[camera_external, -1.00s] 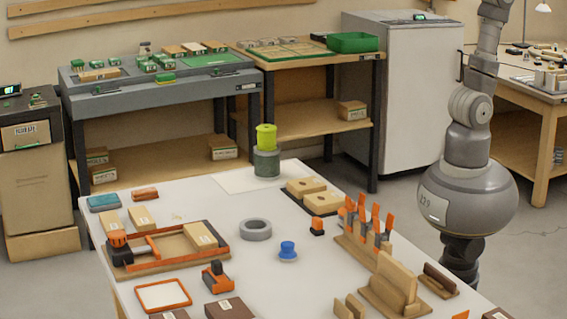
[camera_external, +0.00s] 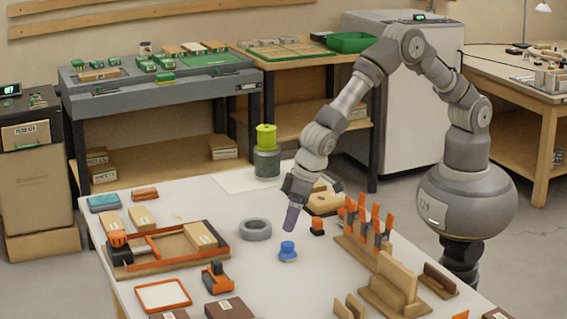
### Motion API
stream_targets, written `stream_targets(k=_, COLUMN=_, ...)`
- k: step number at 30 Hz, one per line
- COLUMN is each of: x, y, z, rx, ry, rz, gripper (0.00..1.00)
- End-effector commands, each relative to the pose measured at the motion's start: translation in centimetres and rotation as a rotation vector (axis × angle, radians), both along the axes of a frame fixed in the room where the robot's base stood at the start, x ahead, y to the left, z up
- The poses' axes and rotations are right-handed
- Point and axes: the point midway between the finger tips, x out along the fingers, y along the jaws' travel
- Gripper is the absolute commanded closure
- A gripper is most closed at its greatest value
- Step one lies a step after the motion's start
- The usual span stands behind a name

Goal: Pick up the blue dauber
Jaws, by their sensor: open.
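The blue dauber (camera_external: 287,249) stands upright on the white table (camera_external: 262,291), near its middle. It has a rounded blue top and a wider, paler base. My gripper (camera_external: 291,224) points down just above and slightly behind the dauber, with a small gap between them in the picture. My gripper is open and holds nothing that I can see. The dauber is in full view.
A grey ring (camera_external: 255,230) lies left of the dauber. A small orange-and-black block (camera_external: 317,226) is to the right, before a wooden rack with orange-handled tools (camera_external: 367,237). An orange-and-black tool (camera_external: 216,277) lies front left. Bare table surrounds the dauber.

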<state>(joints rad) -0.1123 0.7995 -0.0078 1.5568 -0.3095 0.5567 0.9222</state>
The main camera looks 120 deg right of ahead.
Motion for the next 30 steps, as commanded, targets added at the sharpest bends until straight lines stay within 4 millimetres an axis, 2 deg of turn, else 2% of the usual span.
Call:
stream_targets(k=1, x=-0.4, y=0.0, z=-1.6, rx=-0.004, ry=0.021, rz=-0.010, gripper=0.19)
stream_targets(k=3, x=-0.7, y=-0.1, z=-3.0, rx=-0.004, ry=0.035, rz=-0.021, gripper=0.19)
stream_targets(k=13, x=0.0, y=-0.6, z=-7.0, rx=-0.004, ry=0.038, rz=-0.025, gripper=0.19)
stream_targets(k=18, x=0.6, y=-0.9, z=-9.8, rx=-0.003, ry=0.038, rz=-0.023, gripper=0.19)
stream_targets(k=21, x=0.8, y=-1.1, z=-10.4, rx=-0.003, ry=0.036, rz=-0.024, gripper=0.19)
stream_targets(k=26, x=0.8, y=-1.1, z=-10.2, rx=-0.003, ry=0.036, rz=-0.023, gripper=0.19)
stream_targets(k=29, x=0.8, y=-1.1, z=-10.2, rx=-0.003, ry=0.036, rz=-0.023, gripper=0.38)
stream_targets(k=30, x=0.8, y=-1.1, z=-10.2, rx=-0.003, ry=0.036, rz=-0.023, gripper=0.47)
